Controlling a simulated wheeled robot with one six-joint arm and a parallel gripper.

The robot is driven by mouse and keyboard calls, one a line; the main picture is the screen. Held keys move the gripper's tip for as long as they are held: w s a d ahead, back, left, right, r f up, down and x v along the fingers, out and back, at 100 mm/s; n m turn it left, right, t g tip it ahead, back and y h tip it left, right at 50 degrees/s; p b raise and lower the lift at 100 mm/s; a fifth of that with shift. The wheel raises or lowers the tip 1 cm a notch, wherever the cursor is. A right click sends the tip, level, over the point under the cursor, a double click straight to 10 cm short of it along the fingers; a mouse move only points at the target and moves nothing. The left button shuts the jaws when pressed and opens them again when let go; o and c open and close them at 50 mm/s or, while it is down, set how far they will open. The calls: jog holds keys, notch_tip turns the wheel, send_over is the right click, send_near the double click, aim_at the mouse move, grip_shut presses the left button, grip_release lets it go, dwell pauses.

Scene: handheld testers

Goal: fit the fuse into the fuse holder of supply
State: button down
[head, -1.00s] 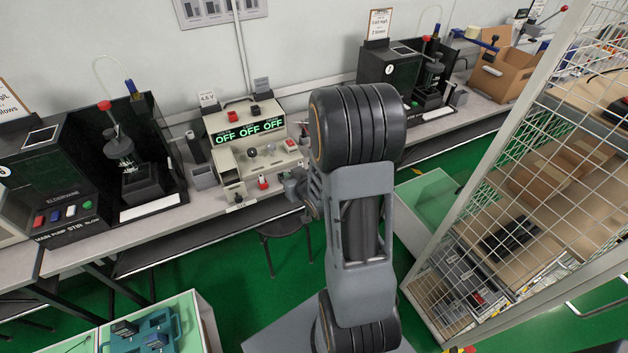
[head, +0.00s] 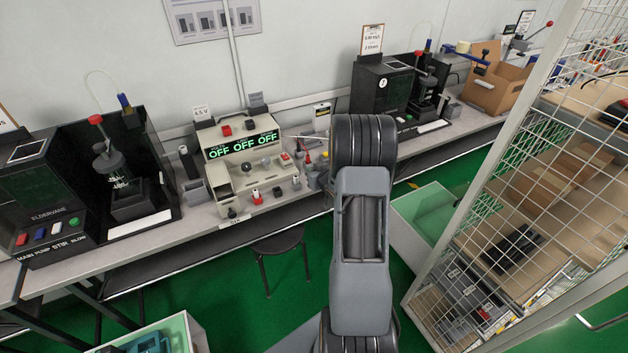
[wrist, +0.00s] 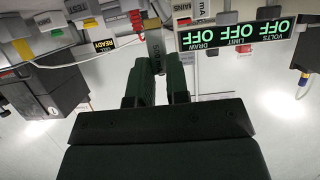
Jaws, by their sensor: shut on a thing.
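The supply (head: 222,178) is a beige bench unit in the head view, with a green display reading OFF OFF OFF and knobs and sockets on its front. Its display also shows upside down at the upper right of the wrist view (wrist: 238,34). My gripper (wrist: 157,68) is shut on a small grey cylinder, the fuse (wrist: 154,47), which points away from the jaws. The fuse is apart from the supply's display, to its left in the wrist view. I cannot pick out the fuse holder for certain. In the head view my arm mostly hides my gripper.
Black testers stand on the bench left (head: 40,195) and right (head: 385,85) of the supply. A stool (head: 278,243) is under the bench. A wire mesh cage (head: 520,170) stands at the right. A white cable (wrist: 85,65) crosses the wrist view's left side.

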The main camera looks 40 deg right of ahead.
jog(key=shift+w+d+f, duration=0.15)
jog(key=shift+w+f, duration=0.05)
jog(key=shift+f, duration=0.6)
jog(key=shift+w+d+f, duration=0.2)
jog(key=shift+f, duration=0.6)
jog(key=shift+w+d+f, duration=0.15)
jog(key=shift+w+f, duration=0.05)
jog(key=shift+f, duration=0.6)
jog(key=shift+f, duration=0.2)
jog(key=c, duration=1.1)
grip_release()
jog(key=shift+r, duration=0.1)
